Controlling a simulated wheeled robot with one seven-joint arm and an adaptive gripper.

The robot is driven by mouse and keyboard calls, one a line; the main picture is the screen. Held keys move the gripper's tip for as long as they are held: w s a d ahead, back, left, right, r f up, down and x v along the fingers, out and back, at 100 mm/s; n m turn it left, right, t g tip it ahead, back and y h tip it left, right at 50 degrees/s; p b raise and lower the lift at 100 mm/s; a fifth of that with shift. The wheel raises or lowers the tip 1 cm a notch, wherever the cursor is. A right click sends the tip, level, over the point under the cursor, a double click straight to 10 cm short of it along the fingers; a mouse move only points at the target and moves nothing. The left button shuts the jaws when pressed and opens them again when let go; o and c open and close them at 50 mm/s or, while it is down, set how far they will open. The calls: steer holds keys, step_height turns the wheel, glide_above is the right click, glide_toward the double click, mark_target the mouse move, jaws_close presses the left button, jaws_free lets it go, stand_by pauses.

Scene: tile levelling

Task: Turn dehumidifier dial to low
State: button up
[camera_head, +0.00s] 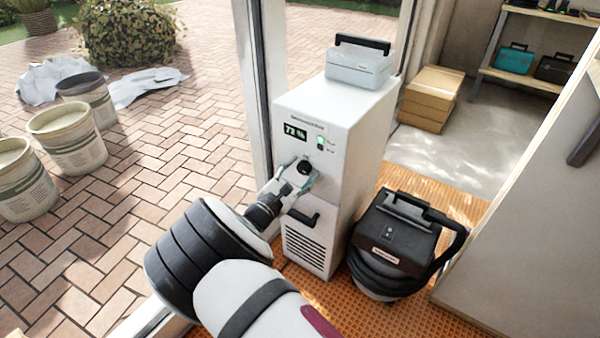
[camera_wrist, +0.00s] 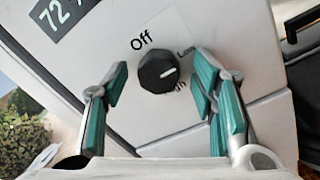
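My gripper (camera_wrist: 160,80) is open, with a teal-padded finger on either side of the dial and visible gaps to both. In the head view, my gripper (camera_head: 299,178) is right at the front panel.
A grey case (camera_head: 358,68) sits on top of the dehumidifier. A black vacuum (camera_head: 395,235) stands close on its right, on an orange mat (camera_head: 455,192). Several buckets (camera_head: 66,137) stand on the brick paving at left. A cardboard box (camera_head: 431,98) is behind.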

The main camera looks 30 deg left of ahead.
steer(key=s, duration=1.2)
steer(key=shift+a+f, duration=0.15)
steer(key=shift+a, duration=0.1)
